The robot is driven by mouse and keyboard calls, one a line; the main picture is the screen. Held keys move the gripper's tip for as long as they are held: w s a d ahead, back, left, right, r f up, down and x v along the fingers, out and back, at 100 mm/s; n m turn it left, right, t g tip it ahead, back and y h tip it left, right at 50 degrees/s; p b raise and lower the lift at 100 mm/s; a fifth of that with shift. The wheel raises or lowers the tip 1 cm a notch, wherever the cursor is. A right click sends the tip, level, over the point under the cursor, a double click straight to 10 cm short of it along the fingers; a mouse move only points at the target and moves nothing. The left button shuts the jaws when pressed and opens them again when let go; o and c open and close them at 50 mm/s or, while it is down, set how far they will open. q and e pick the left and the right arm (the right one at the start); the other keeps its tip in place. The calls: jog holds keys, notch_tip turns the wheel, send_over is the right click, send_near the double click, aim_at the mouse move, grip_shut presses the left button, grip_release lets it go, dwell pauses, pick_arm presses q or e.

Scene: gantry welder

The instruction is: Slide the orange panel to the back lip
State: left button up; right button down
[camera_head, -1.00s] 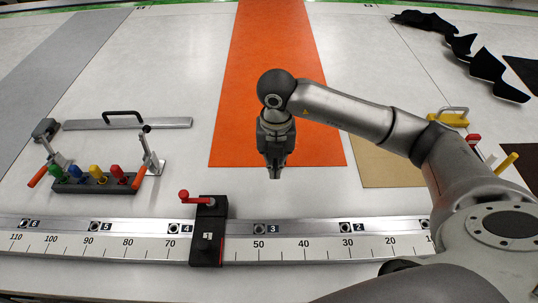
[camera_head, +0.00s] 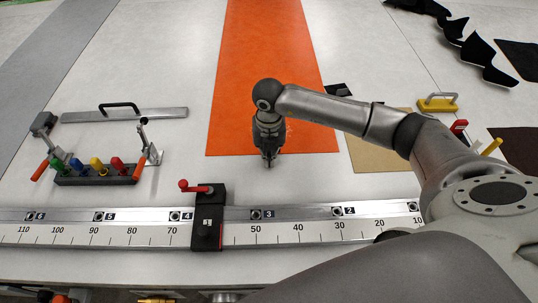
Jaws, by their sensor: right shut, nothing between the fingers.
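The orange panel (camera_head: 264,60) is a long flat strip lying on the white table, running from mid-table toward the back, where the top of the picture cuts it off. The back lip is not in view now. My right gripper (camera_head: 268,162) is shut and empty, pointing down at the panel's near edge. Its fingertips are just on the near side of that edge; I cannot tell whether they touch the panel. My left gripper is not in view.
A ruler rail (camera_head: 120,228) with a black stop block (camera_head: 208,225) runs along the front. At left are a grey bar (camera_head: 150,114) and a rack of coloured-handled tools (camera_head: 97,178). A tan sheet (camera_head: 378,153), yellow handle (camera_head: 438,104) and black scraps (camera_head: 478,50) lie right.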

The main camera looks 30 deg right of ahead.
jog(key=shift+w+d, duration=0.1)
jog(key=shift+w, duration=0.1)
jog(key=w+b, duration=0.1)
jog(key=w+d+b, duration=0.1)
jog(key=w, duration=0.1)
jog(key=w+d+b, duration=0.1)
jog(key=b, duration=0.1)
jog(key=shift+w+f, duration=0.1)
jog(key=shift+w, duration=0.05)
jog(key=shift+r, duration=0.2)
jog(key=shift+d, duration=0.1)
